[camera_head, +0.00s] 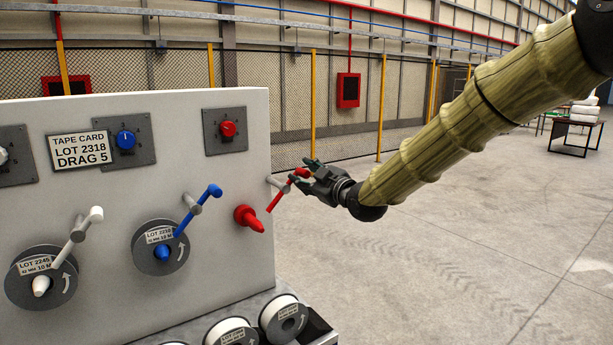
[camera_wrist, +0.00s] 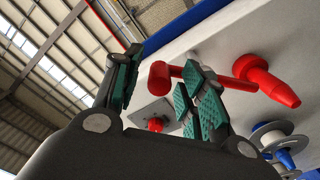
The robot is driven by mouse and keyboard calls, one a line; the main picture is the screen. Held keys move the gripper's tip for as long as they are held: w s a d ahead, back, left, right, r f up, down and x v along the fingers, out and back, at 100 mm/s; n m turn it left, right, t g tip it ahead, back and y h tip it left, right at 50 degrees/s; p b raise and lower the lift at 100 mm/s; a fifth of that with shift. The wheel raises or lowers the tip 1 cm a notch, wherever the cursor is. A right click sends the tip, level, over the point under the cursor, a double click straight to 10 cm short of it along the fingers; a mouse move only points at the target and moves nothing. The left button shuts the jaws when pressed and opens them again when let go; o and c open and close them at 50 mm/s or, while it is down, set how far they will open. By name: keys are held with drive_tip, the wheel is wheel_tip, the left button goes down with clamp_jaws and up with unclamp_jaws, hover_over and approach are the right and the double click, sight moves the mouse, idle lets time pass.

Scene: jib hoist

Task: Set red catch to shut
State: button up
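The red catch (camera_head: 274,198) is a red arm on a grey pivot post at the right end of the white panel (camera_head: 235,165). It slants up to the right to a knob beside a red cone spindle (camera_head: 248,218). My gripper (camera_head: 305,172) is at the knob end, reaching in from the right. In the wrist view, the red knob (camera_wrist: 159,78) shows in the gap between my spread fingers (camera_wrist: 160,92). The right finger hides part of the catch arm. The fingers stand apart; I cannot tell whether one touches the catch.
A blue catch (camera_head: 195,211) and a white catch (camera_head: 78,237) sit left, over mounted reels. A red dial (camera_head: 227,129) and a blue dial (camera_head: 126,140) are above. Spare reels (camera_head: 283,318) lie on a ledge below.

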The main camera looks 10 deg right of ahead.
drive_tip(key=v, duration=1.2)
idle(0.3)
